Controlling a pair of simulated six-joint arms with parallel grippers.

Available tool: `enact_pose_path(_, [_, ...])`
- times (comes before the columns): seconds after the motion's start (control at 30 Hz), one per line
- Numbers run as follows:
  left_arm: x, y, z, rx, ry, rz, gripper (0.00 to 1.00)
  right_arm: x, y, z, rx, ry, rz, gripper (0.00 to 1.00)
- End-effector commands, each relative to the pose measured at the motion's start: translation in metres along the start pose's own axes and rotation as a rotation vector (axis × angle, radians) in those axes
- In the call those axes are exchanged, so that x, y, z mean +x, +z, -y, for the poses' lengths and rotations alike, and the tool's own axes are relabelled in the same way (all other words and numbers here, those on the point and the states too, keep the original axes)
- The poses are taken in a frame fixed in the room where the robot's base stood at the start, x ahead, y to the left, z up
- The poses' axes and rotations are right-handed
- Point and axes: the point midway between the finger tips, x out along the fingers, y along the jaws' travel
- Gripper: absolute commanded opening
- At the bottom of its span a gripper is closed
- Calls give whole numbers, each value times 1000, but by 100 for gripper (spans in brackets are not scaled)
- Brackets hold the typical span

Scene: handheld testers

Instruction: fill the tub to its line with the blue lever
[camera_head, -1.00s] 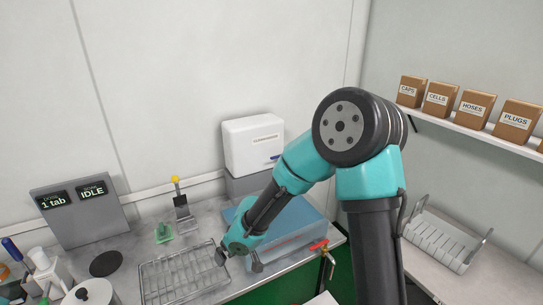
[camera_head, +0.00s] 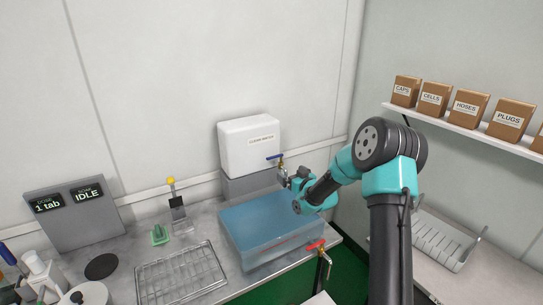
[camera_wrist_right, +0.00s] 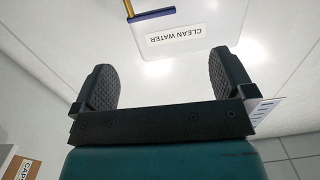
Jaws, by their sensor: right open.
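The white tank (camera_head: 235,150) labelled CLEAN WATER stands at the back wall. Its blue lever (camera_head: 275,156) sits on a brass tap at the right. The see-through bluish tub (camera_head: 262,250) is on the counter below; I cannot make out its line or water level. My right gripper (camera_head: 291,176) is open and empty, just below and right of the blue lever. In the right wrist view the blue lever (camera_wrist_right: 155,14) and tank label lie beyond the open fingers (camera_wrist_right: 165,82), apart from them. My left gripper is out of view.
A red lever (camera_head: 316,245) on a tap sits at the tub's front right, by the counter edge. A wire rack (camera_head: 180,272) is left of the tub. A grey panel (camera_head: 85,225) reads 1 tab and IDLE. Boxes (camera_head: 469,107) line the right shelf.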

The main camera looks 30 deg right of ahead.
Motion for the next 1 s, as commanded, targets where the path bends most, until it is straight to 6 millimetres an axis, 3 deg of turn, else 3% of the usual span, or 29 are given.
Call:
enact_pose_path(0.1, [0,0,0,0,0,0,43,-3,-4,-14,-19,27,-36,100])
enact_pose_path(0.57, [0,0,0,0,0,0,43,5,-4,-13,-18,25,-36,100])
enact_pose_path(1.0, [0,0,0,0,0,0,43,67,-6,-14,-18,25,-36,100])
